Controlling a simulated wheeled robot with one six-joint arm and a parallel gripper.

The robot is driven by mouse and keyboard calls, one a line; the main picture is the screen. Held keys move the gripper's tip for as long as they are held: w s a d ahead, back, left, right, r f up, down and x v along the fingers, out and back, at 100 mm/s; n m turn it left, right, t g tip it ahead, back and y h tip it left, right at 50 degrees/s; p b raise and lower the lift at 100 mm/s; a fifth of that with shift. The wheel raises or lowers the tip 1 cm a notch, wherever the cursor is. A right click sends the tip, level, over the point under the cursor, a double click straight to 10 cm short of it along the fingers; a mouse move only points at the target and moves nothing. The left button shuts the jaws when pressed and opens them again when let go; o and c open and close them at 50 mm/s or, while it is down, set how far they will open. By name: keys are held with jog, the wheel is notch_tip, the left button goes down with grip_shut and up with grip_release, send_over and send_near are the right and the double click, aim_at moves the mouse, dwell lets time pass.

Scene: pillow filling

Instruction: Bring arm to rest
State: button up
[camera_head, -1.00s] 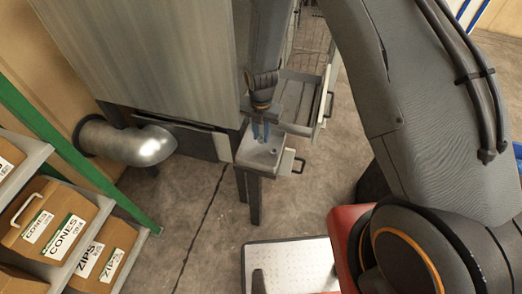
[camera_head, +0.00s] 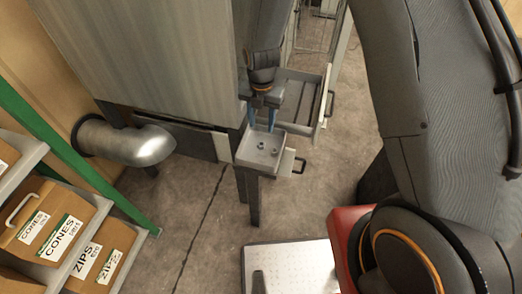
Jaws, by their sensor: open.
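My gripper (camera_head: 262,119) hangs from my arm at the upper middle of the head view, with its two blue fingers pointing down and apart. It is open, and nothing shows between the fingers. It is just above or behind a small grey metal tray (camera_head: 245,152) on a leg; I cannot tell the exact gap. My arm's large grey links fill the right side of the view.
A large grey metal cabinet (camera_head: 150,60) stands left of my gripper. A silver duct (camera_head: 120,140) sticks out from the wall. A shelf (camera_head: 125,207) with cardboard boxes (camera_head: 50,225) is at the left. A grey drawer-like frame (camera_head: 305,100) is behind my gripper. Concrete floor lies open in the middle.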

jog(key=shift+r, duration=0.95)
jog(key=s+d+r+m, duration=0.7)
jog(key=r+m, duration=0.1)
jog(key=m, duration=0.7)
jog(key=s+d+r+m+t, duration=0.1)
jog(key=s+d+r+m, duration=0.7)
jog(key=m, duration=0.8)
jog(key=shift+r, duration=0.55)
